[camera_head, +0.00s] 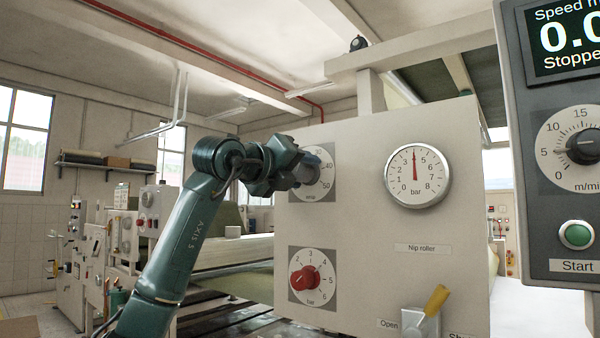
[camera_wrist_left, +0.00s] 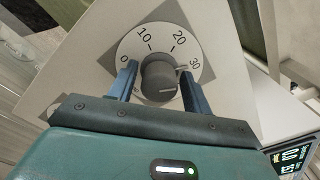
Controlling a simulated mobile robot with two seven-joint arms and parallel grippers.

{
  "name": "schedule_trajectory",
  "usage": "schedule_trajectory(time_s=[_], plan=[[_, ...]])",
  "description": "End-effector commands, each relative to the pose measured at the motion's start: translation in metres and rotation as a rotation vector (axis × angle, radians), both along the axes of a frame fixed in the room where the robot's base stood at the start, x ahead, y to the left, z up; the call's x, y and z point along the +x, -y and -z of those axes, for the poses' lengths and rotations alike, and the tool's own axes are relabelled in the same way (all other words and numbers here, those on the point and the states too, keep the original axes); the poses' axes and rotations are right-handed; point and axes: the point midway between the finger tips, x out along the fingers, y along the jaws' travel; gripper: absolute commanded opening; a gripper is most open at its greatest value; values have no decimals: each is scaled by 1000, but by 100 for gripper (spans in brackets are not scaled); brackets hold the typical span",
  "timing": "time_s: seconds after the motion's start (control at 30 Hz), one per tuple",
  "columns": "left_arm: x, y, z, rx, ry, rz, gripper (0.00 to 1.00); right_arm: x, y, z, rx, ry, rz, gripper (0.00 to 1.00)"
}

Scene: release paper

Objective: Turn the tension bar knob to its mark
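A dark grey knob (camera_wrist_left: 158,78) sits on a round white dial (camera_wrist_left: 133,47) with numbers 0 to 30 showing in the left wrist view. In the head view this dial (camera_head: 328,184) is at the panel's upper left, with 30, 40 and 50 readable and its knob hidden by my left gripper (camera_head: 310,172). In the left wrist view the two blue fingers stand apart on either side of the knob, with narrow gaps appearing beside it. Whether they touch it is hard to tell. My right gripper is out of view.
The pale panel (camera_head: 380,275) also carries a red knob (camera_head: 303,279) on a bar dial, a pressure gauge (camera_head: 417,176) reading near 4, and a yellow-handled lever (camera_head: 436,300). A dark speed console (camera_head: 562,238) stands at the right.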

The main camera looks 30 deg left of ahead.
Motion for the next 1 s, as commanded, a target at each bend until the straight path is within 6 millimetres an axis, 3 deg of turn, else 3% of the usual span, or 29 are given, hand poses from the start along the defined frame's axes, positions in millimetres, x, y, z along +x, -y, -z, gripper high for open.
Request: schedule_trajectory(time_s=[0.33, 0.47, 0.8, 1.0], plan=[[-1, 1, 1, 1, -3, 1, 57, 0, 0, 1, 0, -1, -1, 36], [-11, 0, 2, 1, 0, 1, 57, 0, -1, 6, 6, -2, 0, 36], [-83, -7, 3, 3, 2, -2, 57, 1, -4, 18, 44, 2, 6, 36], [-117, -9, 2, 2, 1, 1, 57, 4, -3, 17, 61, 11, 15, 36]])
